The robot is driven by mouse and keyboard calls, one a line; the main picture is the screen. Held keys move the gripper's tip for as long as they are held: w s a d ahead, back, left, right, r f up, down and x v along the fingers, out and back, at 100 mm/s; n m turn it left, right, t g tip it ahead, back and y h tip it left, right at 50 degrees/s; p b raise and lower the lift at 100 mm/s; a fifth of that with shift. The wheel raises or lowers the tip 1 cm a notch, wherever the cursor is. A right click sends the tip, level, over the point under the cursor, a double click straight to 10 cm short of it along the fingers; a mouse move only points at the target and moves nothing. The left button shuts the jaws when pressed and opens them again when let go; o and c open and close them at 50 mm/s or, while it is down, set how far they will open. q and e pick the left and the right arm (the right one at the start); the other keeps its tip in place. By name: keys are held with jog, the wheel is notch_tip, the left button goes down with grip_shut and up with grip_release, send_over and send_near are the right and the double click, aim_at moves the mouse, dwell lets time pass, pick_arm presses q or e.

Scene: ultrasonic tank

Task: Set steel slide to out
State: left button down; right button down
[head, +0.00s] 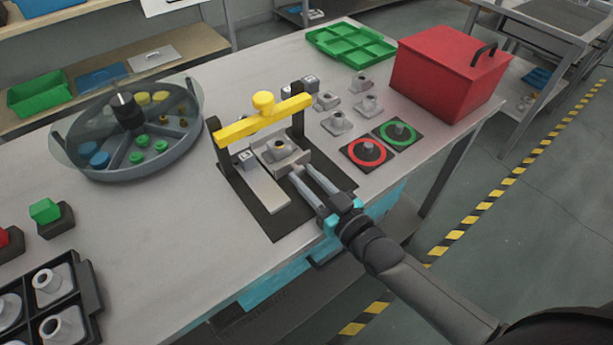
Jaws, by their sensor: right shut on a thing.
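The steel slide (264,189) is a light grey flat piece on a black base plate (277,224), under a yellow crossbar (262,118) with a round yellow knob. A grey block with a round hole (279,151) sits at its right side beneath the bar. My right gripper (299,175) reaches in from the lower right. Its fingertips are at the near right edge of the slide, closed on it; the exact contact is small and partly hidden by the fingers. My left gripper is not in view.
Several grey flanged parts (337,123) and red (367,152) and green (398,132) ring pads lie to the right. A red box (449,76) and green tray (349,44) stand behind. A round divided tray (137,172) is left; a black rack (89,292) is front left.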

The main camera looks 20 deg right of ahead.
jog(key=p+v, duration=0.4)
jog(key=v, duration=0.7)
jog(key=shift+s, duration=0.15)
jog(key=c, duration=1)
grip_release()
jog(key=shift+o, duration=1.4)
jog(key=shift+s, duration=0.15)
jog(key=shift+o, duration=0.7)
